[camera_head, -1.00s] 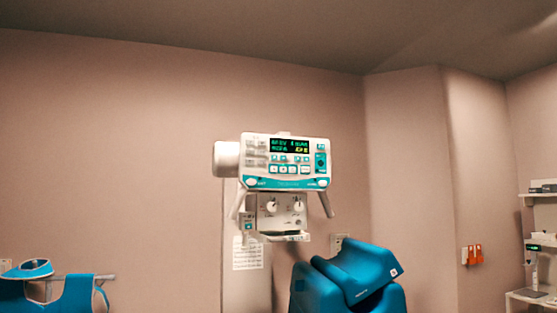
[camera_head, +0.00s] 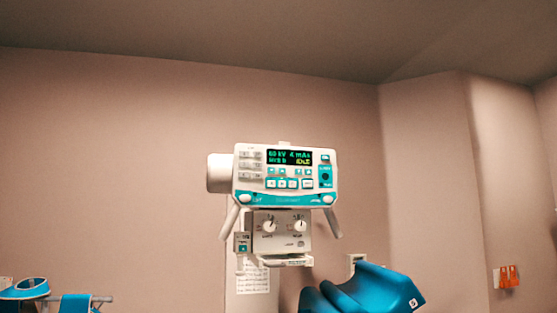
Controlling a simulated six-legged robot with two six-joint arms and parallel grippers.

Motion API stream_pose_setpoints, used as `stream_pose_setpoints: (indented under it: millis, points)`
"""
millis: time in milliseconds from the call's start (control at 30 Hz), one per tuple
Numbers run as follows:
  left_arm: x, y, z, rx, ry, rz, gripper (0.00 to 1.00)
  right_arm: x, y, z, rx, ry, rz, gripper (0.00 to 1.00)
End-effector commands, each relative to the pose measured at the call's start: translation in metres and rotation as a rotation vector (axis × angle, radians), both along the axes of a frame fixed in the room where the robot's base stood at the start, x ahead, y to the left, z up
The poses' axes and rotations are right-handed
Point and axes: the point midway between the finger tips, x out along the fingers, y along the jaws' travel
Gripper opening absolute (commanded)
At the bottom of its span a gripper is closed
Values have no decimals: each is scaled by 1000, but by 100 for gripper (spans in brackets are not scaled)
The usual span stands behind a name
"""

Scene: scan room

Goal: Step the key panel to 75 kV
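The key panel (camera_head: 286,177) is the white and teal front of an X-ray unit on the back wall, near the middle of the view. Its dark display (camera_head: 289,157) shows green text that appears to read 60 kV and 4 mAs, with a yellow word like IDLE. Rows of small teal and white keys (camera_head: 289,183) lie below the display. A grey-white block of keys is at its left. Below the panel is a white box with two knobs (camera_head: 284,225). Neither of my grippers is in view.
A blue padded chair (camera_head: 362,292) stands below and right of the unit. Blue aprons (camera_head: 28,290) hang on a rail at the lower left. Orange tags (camera_head: 506,277) are on the right wall. A printed sheet (camera_head: 253,279) is on the wall under the unit.

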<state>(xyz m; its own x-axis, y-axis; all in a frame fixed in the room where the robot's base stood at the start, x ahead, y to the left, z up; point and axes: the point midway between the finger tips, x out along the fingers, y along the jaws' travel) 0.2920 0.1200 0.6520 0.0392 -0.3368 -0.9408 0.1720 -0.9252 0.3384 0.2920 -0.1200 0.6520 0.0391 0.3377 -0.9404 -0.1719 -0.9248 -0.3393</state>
Motion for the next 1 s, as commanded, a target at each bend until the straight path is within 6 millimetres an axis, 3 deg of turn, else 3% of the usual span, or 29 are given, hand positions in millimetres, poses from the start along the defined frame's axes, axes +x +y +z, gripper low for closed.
stream_pose_setpoints:
  millis: [367, 400, 533, 567, 1000]
  points:
    - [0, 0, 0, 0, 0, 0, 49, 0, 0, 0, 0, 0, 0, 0]
    - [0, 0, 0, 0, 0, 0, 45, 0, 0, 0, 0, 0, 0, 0]
    - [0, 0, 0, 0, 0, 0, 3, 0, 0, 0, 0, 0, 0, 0]
    - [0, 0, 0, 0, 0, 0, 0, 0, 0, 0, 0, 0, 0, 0]
    - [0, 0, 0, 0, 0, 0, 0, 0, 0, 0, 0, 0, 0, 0]
